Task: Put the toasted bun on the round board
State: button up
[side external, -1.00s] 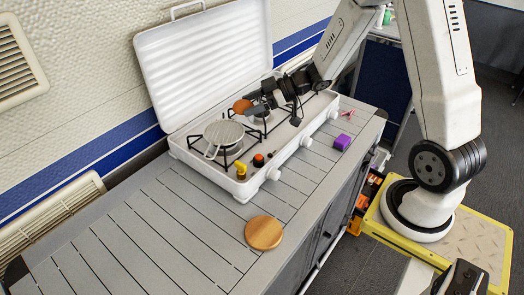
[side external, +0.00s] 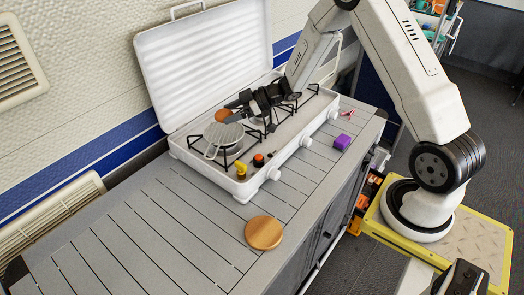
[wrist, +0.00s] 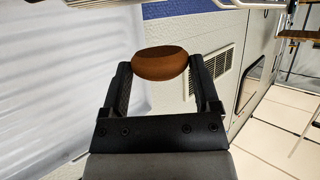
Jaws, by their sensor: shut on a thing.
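The toasted bun (wrist: 160,62) is brown and round, held between the two fingertips in the wrist view. In the side view the bun (side external: 222,115) shows at the tip of my gripper (side external: 233,107), above the stove near the round grill rack. My gripper (wrist: 161,72) is shut on the bun. The round board (side external: 264,233) is a plain wooden disc lying flat on the grey slatted counter, in front of the stove and well apart from the bun.
The white camp stove (side external: 243,188) has its lid (side external: 205,65) raised behind. The rack (side external: 223,134) sits on the left burner. A yellow item (side external: 241,170) and an orange-topped item (side external: 258,160) stand at the stove's front left. A purple block (side external: 343,142) lies right. The counter around the board is clear.

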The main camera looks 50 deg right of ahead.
aim_at(231, 128)
jog(key=shift+w+f, duration=0.6)
jog(key=shift+f, duration=1.35)
jog(key=shift+s+f, duration=0.1)
jog(key=shift+f, duration=0.1)
jog(key=o, duration=1)
jog(key=shift+o, duration=0.2)
jog(key=v, duration=0.7)
jog(key=shift+s+r, duration=0.25)
jog(key=shift+r, duration=0.15)
jog(key=shift+d, duration=0.1)
